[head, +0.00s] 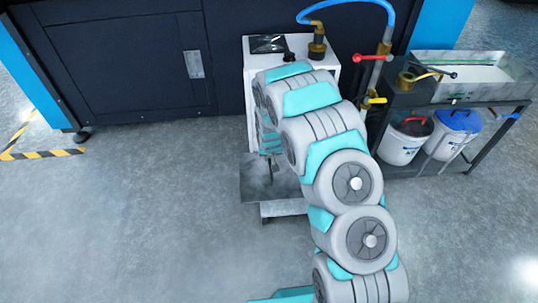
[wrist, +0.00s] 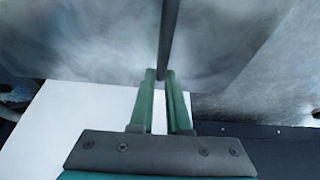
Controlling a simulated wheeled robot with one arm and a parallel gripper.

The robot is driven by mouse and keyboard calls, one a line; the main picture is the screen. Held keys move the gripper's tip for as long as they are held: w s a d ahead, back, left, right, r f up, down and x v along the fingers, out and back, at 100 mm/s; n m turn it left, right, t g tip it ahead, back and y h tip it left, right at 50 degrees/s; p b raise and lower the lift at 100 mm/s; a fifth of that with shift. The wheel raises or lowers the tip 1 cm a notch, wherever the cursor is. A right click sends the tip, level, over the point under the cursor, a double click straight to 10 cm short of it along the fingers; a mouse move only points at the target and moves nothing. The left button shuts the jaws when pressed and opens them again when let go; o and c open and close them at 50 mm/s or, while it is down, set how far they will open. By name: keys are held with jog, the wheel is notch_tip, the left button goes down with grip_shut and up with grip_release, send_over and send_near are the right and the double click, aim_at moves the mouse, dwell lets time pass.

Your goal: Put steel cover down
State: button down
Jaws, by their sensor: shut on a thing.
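The steel cover (head: 257,187) is a flat grey metal plate in front of the white cabinet in the head view. In the wrist view its brushed surface (wrist: 90,45) fills much of the upper picture. A thin dark bar (wrist: 169,35), apparently its handle, runs from the top edge down to my fingertips. My gripper (wrist: 161,75) is shut on this bar at the fingertips. In the head view my arm partly hides my gripper and the right part of the cover. I cannot tell whether the cover touches anything beneath it.
The white cabinet (head: 250,85) stands against a dark machine (head: 120,70). A blue hose (head: 350,5) and valves with a red handle (head: 371,58) are above and right. A metal sink bench (head: 478,85) with two buckets beneath stands right. The floor (head: 130,220) at left is clear.

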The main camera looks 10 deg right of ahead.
jog(key=shift+f+b, duration=0.65)
jog(key=shift+f, duration=2.7)
jog(key=shift+f+b, duration=0.3)
jog(key=shift+f, duration=0.25)
jog(key=c, duration=0.8)
grip_release()
jog(key=shift+r, duration=0.1)
